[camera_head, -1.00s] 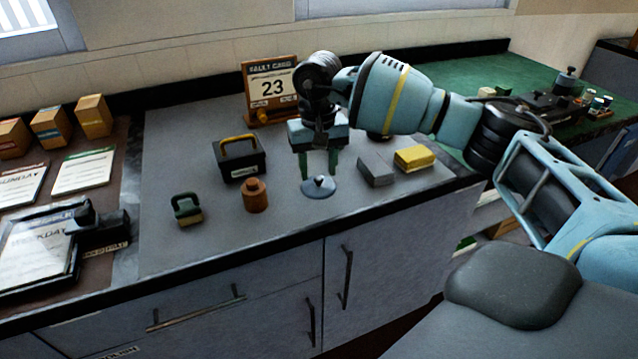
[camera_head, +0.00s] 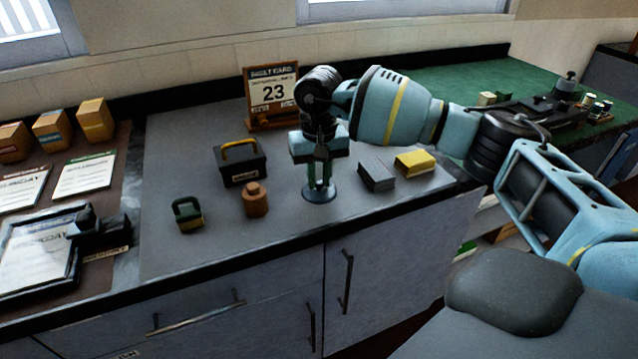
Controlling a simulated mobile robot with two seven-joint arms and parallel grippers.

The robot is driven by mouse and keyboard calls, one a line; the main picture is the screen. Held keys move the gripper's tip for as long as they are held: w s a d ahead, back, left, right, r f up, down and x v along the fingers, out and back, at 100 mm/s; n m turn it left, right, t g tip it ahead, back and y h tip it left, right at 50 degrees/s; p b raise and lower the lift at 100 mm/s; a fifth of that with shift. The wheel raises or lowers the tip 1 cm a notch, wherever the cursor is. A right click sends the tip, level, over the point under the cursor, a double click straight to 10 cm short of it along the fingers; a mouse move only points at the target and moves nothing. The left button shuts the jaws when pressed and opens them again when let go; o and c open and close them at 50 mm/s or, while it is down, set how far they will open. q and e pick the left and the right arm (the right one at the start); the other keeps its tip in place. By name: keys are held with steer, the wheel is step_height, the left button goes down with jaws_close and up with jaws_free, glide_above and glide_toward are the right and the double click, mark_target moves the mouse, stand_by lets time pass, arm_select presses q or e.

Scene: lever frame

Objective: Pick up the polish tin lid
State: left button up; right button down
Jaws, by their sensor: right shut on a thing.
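The polish tin lid (camera_head: 319,194) is a round, dark blue-grey disc with a small knob at its centre. It is on or just above the grey worktop (camera_head: 300,222); I cannot tell which. My right gripper (camera_head: 319,184) points down from above, with its green fingers closed on the lid's knob. The fingers hide most of the knob. My left gripper is not in view.
A brown wooden jar (camera_head: 255,200) and a small green block with a handle (camera_head: 188,215) stand left of the lid. A black box with a yellow handle (camera_head: 240,162) is behind. Grey (camera_head: 377,177) and yellow (camera_head: 415,163) blocks lie to the right. A card stand (camera_head: 272,95) is at the back.

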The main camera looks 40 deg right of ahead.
mark_target(318, 182)
steer(key=shift+r, duration=0.1)
steer(key=shift+r, duration=0.55)
step_height(318, 182, up, 2)
steer(key=shift+r, duration=0.1)
steer(key=s+d+b, duration=0.1)
steer(key=s, duration=0.7)
steer(key=s+d+r, duration=0.1)
steer(key=s, duration=0.6)
steer(key=shift+s+d+r+b, duration=0.25)
steer(key=shift+s+b, duration=0.15)
steer(key=shift+w+r, duration=0.1)
